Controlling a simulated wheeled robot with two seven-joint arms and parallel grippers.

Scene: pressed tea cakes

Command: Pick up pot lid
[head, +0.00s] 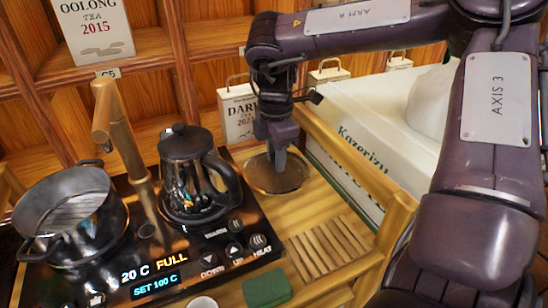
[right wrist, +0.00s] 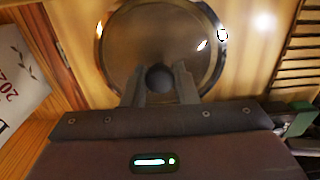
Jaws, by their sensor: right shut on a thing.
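The pot lid (head: 291,176) is a round, glassy disc with a metal rim and a dark knob, to the right of the black kettle (head: 192,180). My right gripper (head: 279,166) comes down over its middle. In the right wrist view the lid (right wrist: 125,45) lies flat, and my right gripper's two fingers (right wrist: 160,80) are shut on its dark round knob. The lid is at or just above the wooden surface; I cannot tell if it touches. The open pot (head: 70,213) stands at the left. My left gripper is out of view.
A black heating panel (head: 150,262) carries the pot and kettle, with a brass tap (head: 118,125) between them. A slatted wooden rack (head: 330,248) and green cloth (head: 266,290) lie in front. A white box (head: 375,125) stands behind the wooden rail at right.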

